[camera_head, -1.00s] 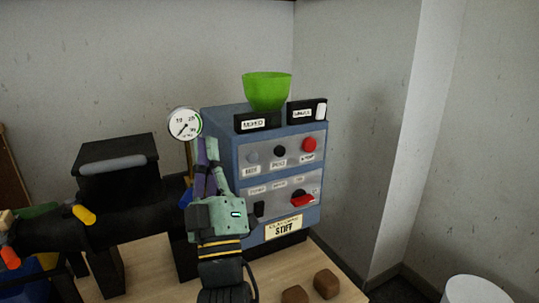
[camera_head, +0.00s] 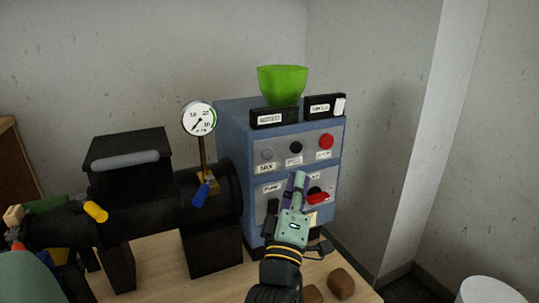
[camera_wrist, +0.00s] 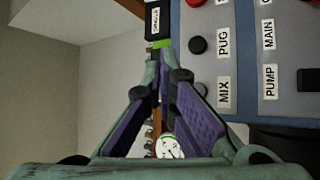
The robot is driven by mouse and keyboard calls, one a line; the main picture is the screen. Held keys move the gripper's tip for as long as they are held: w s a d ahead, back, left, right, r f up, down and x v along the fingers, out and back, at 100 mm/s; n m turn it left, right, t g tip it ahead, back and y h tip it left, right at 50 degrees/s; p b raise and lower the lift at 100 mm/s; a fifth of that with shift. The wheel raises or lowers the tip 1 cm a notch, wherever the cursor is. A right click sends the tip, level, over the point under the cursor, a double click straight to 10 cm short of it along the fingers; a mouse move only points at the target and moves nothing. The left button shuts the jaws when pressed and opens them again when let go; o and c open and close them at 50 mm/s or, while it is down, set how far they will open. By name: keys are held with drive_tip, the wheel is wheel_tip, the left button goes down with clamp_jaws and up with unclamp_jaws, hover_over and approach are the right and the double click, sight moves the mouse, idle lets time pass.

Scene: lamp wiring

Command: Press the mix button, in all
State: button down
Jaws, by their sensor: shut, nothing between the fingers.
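The mix button (camera_head: 267,154) is a grey round knob at the left of the upper panel on the blue control box, above its MIX label (camera_head: 266,169). In the wrist view the MIX label (camera_wrist: 223,93) shows right of the fingers, and the grey button (camera_wrist: 202,89) is partly hidden by a finger. My gripper (camera_head: 299,177) appears in front of the lower panel, below and right of the mix button. In the wrist view my gripper (camera_wrist: 166,52) has its fingertips together and holds nothing. I see no contact with the button.
A black PUG button (camera_head: 296,148) and a red button (camera_head: 326,141) sit right of mix. A red switch (camera_head: 317,198) is on the lower panel, close to my gripper. A green bowl (camera_head: 283,84) stands on top; a gauge (camera_head: 198,118) rises at left. Brown blocks (camera_head: 341,283) lie on the table.

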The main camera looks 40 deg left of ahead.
sight(268, 154)
drive_tip(key=shift+w+a+b, duration=0.25)
drive_tip(key=shift+w+a, duration=0.3)
drive_tip(key=shift+a, duration=0.8)
drive_tip(key=shift+w+a+b, duration=0.25)
drive_tip(key=shift+w+a, duration=0.35)
drive_tip(key=shift+a, duration=0.75)
drive_tip(key=shift+w+a+b, duration=0.25)
drive_tip(key=shift+w+a, duration=0.3)
drive_tip(key=shift+a, duration=0.8)
drive_tip(key=shift+w+a, duration=0.15)
drive_tip(key=shift+a, duration=0.2)
drive_tip(key=shift+w+a, duration=0.2)
drive_tip(key=shift+a, duration=0.55)
drive_tip(key=shift+s+d, duration=0.1)
drive_tip(key=shift+d, duration=0.05)
drive_tip(key=shift+s+d+f, duration=0.2)
drive_tip(key=shift+s+d, duration=0.05)
drive_tip(key=shift+d, duration=0.05)
drive_tip(key=shift+s+d, duration=0.1)
drive_tip(key=shift+d, duration=0.3)
